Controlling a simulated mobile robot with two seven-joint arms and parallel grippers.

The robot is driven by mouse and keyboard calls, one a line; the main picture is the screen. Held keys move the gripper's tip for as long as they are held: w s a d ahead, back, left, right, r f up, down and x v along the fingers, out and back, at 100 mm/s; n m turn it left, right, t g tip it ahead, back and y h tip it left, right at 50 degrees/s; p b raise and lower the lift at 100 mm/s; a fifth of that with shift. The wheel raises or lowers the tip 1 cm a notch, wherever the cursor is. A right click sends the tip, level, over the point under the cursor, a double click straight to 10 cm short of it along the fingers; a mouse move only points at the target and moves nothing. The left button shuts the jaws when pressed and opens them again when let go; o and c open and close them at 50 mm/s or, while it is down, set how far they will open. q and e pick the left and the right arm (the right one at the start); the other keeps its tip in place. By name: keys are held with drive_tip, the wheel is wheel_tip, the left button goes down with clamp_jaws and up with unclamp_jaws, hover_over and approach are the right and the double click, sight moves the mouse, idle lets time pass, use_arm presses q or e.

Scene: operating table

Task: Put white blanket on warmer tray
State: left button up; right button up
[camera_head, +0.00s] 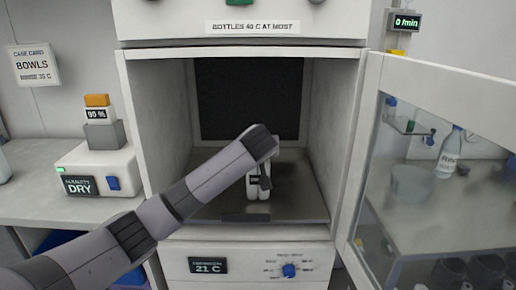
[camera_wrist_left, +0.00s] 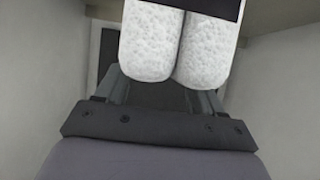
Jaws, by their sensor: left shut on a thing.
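The white blanket (camera_head: 258,190) is a small thick white fold with a dark label, inside the open warmer cabinet. In the left wrist view the blanket (camera_wrist_left: 147,48) shows two rounded, textured white ends and part of a dark band. My left gripper (camera_head: 264,178) reaches in through the cabinet front and is shut on the blanket; the wrist partly hides it. The warmer tray (camera_head: 302,205) is the dark flat surface on the cabinet floor, under the blanket. I cannot tell whether the blanket touches it. My right gripper is not in view.
The glass door (camera_head: 440,190) stands open on the right. The cabinet's pale side walls flank my arm. A white box marked DRY (camera_head: 100,168) stands on the left counter (camera_head: 35,200). A dial panel (camera_head: 250,264) is below the opening. The tray has bare room beside the blanket.

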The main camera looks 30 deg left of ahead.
use_arm(q)
drive_tip(key=o, duration=1.7)
drive_tip(key=shift+c, duration=0.2)
drive_tip(key=shift+r, duration=0.1)
drive_tip(key=v, duration=1.2)
drive_tip(key=shift+f, duration=0.2)
